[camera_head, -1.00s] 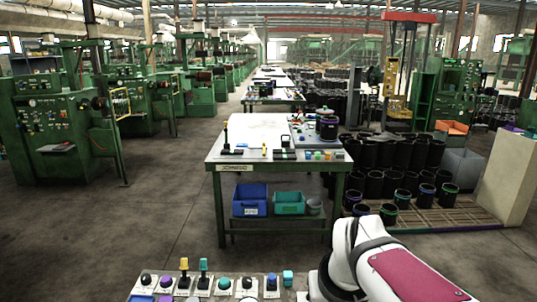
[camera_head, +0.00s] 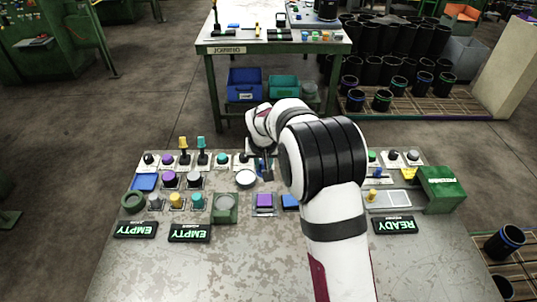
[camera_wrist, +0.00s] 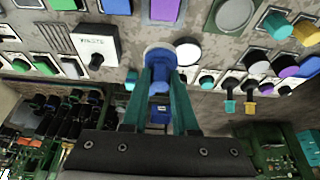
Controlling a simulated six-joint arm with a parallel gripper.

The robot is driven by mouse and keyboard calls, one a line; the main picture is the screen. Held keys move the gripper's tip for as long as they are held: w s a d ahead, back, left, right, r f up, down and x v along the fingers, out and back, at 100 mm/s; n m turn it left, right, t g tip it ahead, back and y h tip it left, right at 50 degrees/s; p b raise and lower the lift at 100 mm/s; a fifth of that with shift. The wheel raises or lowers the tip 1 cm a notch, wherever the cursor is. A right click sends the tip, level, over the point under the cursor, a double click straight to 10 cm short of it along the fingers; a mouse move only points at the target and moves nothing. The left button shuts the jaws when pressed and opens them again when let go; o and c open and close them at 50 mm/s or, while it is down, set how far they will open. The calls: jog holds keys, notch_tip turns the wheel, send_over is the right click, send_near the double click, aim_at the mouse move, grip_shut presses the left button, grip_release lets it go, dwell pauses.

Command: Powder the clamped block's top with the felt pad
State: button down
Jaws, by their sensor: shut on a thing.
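My gripper (camera_wrist: 160,100) is shut on a blue handle (camera_wrist: 160,78) with a pale round end, which looks like the felt pad. In the head view it is at the back of the panel, partly hidden by my arm, with a bit of blue (camera_head: 262,166) showing. A purple block (camera_head: 264,200) sits in a grey holder nearer the front and looks like the clamped block. It also shows at the top edge of the wrist view (camera_wrist: 165,8). The pad is apart from it. A white round dish (camera_head: 245,178) lies beside the gripper, also in the wrist view (camera_wrist: 187,52).
The grey panel (camera_head: 190,275) carries several buttons and levers around the gripper. A green-framed round disc (camera_head: 226,206) is left of the purple block and a blue block (camera_head: 290,201) right of it. A green box (camera_head: 441,190) stands at right. The panel's front is bare.

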jog(key=shift+f, duration=3.3)
jog(key=shift+s+f, duration=0.2)
jog(key=shift+s, duration=0.05)
jog(key=shift+s+r, duration=0.25)
jog(key=shift+s, duration=1.2)
jog(key=shift+s+r, duration=0.2)
jog(key=shift+s, duration=1.2)
jog(key=shift+w+r, duration=0.1)
jog(key=shift+w, duration=3)
jog(key=shift+r, duration=3.25)
jog(key=shift+f, duration=0.1)
